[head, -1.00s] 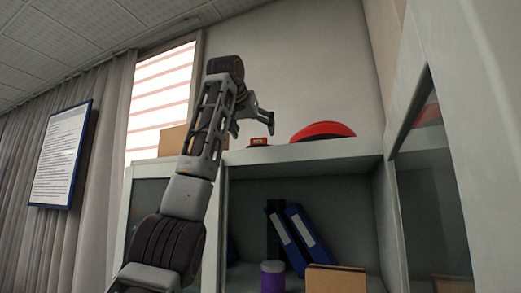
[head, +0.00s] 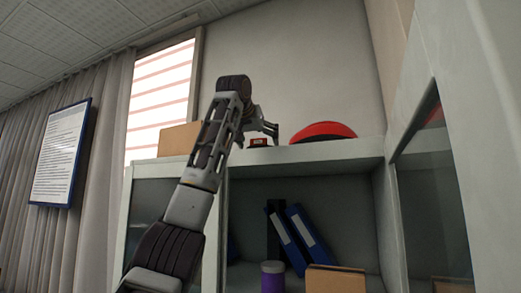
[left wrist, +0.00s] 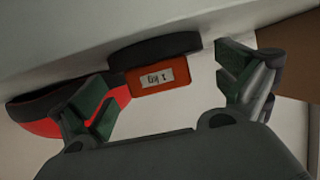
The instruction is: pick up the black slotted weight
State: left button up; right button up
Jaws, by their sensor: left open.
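The black slotted weight (head: 259,142) sits on top of the tall cabinet. In the left wrist view, its black disc (left wrist: 155,52) bears an orange block (left wrist: 175,80) with a white label that reads 1 kg upside down. My left gripper (head: 268,128) is just above and beside the weight in the head view. In the left wrist view my left gripper (left wrist: 168,88) is open and empty, with the orange block between the lines of its two fingers. No contact with the weight shows. My right gripper is in neither view.
A red and black rounded object (head: 323,131) lies on the cabinet top (head: 300,153), right of the weight. A cardboard box (head: 178,139) stands to the left. Blue binders (head: 300,236) and a purple jar (head: 272,277) are on the shelf below. A wall rises behind.

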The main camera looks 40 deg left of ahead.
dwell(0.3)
pick_arm(q)
jog(key=shift+r, duration=0.1)
jog(key=c, duration=1.7)
jog(key=shift+r, duration=0.25)
jog(key=shift+r, duration=1.45)
jog(key=shift+s+r, duration=0.1)
jog(key=shift+s, duration=0.05)
jog(key=shift+s+d+b, duration=0.25)
jog(key=shift+s+b, duration=0.1)
jog(key=shift+s, duration=0.1)
jog(key=shift+s+d+b, duration=0.2)
jog(key=shift+s+b, duration=0.1)
jog(key=shift+s, duration=0.15)
jog(key=s+d+b, duration=0.2)
jog(key=s, duration=0.3)
jog(key=s+d+b, duration=0.1)
jog(key=s+d, duration=0.1)
jog(key=s, duration=0.2)
jog(key=s+d+b, duration=0.2)
jog(key=s, duration=0.3)
jog(key=shift+s+b, duration=0.3)
jog(key=shift+b, duration=0.05)
